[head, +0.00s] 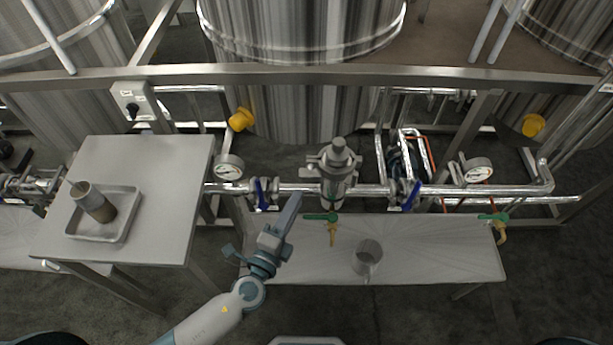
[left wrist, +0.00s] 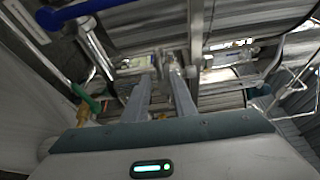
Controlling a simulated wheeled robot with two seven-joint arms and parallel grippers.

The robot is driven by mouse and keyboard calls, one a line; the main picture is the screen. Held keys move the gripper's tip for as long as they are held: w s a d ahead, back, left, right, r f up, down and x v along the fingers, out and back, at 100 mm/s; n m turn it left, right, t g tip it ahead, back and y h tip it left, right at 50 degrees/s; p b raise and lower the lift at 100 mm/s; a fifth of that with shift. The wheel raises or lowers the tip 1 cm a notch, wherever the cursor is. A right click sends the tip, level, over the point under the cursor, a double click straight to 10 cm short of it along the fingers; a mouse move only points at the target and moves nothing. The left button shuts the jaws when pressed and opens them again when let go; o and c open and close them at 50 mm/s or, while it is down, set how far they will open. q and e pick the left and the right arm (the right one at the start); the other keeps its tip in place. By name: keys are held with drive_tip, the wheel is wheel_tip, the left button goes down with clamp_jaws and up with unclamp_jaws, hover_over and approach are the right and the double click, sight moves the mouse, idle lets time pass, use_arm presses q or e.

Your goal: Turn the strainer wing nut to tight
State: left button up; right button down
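The strainer (head: 338,175) is an upright metal body with a clamped lid, set in the horizontal pipe in the middle of the head view. A small metal piece, seemingly the wing nut (head: 311,172), sticks out on its left side; its exact angle is too small to tell. My left gripper (head: 294,199) is just left of and in front of the strainer, pointing up toward it, apart from it. In the left wrist view its two fingers (left wrist: 160,85) stand apart with a clear gap and nothing held. Metal parts show beyond the tips. My right gripper is not in view.
Blue-handled valves (head: 262,194) and (head: 410,196) flank the strainer, with pressure gauges (head: 229,168) farther out. A green-handled tap (head: 332,228) hangs below it. A low bench (head: 440,250) holds a metal cup (head: 367,256). A side table (head: 160,160) carries a tray (head: 126,228) with a cylinder.

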sight(309, 177)
use_arm(q)
drive_tip(key=p+x, duration=0.2)
drive_tip(key=x, duration=0.6)
clamp_jaws()
